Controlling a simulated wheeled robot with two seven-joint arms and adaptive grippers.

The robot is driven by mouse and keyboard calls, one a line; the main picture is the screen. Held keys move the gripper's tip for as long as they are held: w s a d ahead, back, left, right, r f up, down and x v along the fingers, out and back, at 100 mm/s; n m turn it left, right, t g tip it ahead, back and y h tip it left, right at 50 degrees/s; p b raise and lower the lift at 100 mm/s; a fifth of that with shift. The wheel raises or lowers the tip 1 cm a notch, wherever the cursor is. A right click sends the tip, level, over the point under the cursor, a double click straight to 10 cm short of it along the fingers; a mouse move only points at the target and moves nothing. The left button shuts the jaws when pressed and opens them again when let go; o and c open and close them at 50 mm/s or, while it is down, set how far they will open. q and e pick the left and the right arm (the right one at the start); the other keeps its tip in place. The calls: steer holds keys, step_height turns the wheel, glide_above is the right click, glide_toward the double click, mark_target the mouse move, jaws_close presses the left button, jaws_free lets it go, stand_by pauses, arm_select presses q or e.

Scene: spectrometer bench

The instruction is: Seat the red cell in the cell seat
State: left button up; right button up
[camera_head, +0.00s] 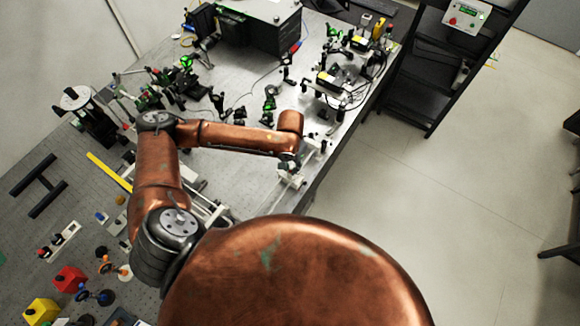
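My copper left arm reaches over the bench, and the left gripper (288,168) is at its far end near the bench's right edge. It is small and partly hidden by my wrist, so I cannot tell whether it is open or holds anything. A white holder (66,234) at the lower left bears small red-topped pieces (43,252); I cannot tell whether one is the red cell. I cannot make out the cell seat for certain. White and grey fittings lie on the bench under and beside my arm. My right gripper does not show.
A red block (69,279) and a yellow block (41,311) stand at the lower left. Black bars (38,185) lie at the left. Optical mounts and a black box (262,25) fill the back. A black shelf (425,75) stands right of the bench, beside open floor.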

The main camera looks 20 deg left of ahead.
arm_select(q)
steer(key=shift+s, duration=0.1)
step_height(320, 180, up, 13)
steer(key=b, duration=0.1)
steer(key=shift+f, duration=0.2)
steer(key=shift+f, duration=0.1)
stand_by(0.3)
step_height(320, 180, down, 12)
steer(key=shift+r+p, duration=0.2)
steer(key=shift+p, duration=0.25)
steer(key=shift+f, duration=0.2)
steer(key=shift+r, duration=1.3)
